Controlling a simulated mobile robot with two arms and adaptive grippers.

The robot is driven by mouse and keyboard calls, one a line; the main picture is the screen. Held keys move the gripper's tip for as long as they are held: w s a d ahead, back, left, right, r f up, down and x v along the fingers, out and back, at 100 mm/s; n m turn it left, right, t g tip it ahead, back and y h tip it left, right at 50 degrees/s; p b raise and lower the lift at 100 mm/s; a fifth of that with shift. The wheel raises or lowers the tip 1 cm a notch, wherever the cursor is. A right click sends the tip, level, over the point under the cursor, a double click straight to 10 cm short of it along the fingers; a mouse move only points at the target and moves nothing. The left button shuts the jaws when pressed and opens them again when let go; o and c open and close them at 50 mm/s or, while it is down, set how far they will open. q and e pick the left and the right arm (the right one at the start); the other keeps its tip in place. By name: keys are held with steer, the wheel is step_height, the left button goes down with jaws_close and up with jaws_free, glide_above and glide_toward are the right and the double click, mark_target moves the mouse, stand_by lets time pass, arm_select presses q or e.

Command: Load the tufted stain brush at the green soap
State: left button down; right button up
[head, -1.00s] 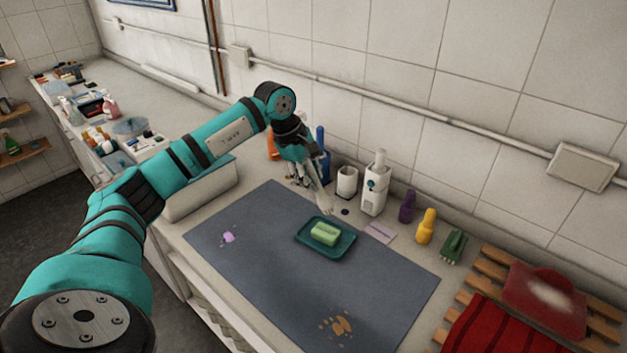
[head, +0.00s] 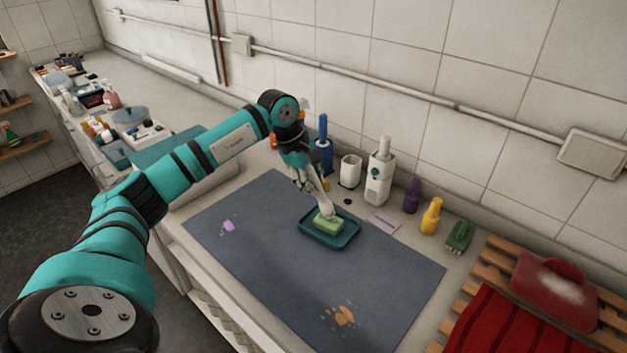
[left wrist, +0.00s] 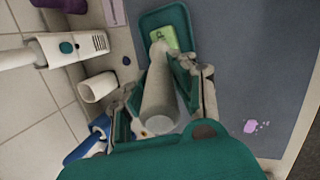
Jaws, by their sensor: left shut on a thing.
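My left gripper (head: 309,181) is shut on the pale tufted stain brush (head: 328,211) and holds it slanting downward. The brush's lower end is at the far edge of the green soap (head: 327,227), overlapping it in view; I cannot tell whether it presses on it. The soap lies in a teal dish (head: 345,240) on the grey-blue mat. In the left wrist view the pale brush handle (left wrist: 160,105) runs between the fingers toward the soap (left wrist: 164,38); its tufts are hidden. My right gripper is not in view.
Behind the dish stand a white cup (head: 350,170), a white dispenser (head: 379,178), purple (head: 412,196) and yellow (head: 431,216) items and a green brush (head: 459,236). Brown stains (head: 339,315) and a lilac spot (head: 228,226) mark the mat. A wooden rack (head: 495,267) is at right.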

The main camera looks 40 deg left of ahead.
arm_select(q)
steer(key=shift+f+b, duration=0.45)
steer(key=shift+f, duration=0.15)
stand_by(0.7)
steer(key=shift+f, duration=0.15)
stand_by(1.3)
steer(key=shift+r+p, duration=0.4)
steer(key=shift+r, duration=0.45)
steer(key=shift+r+p, duration=1.6)
steer(key=shift+r, duration=1.15)
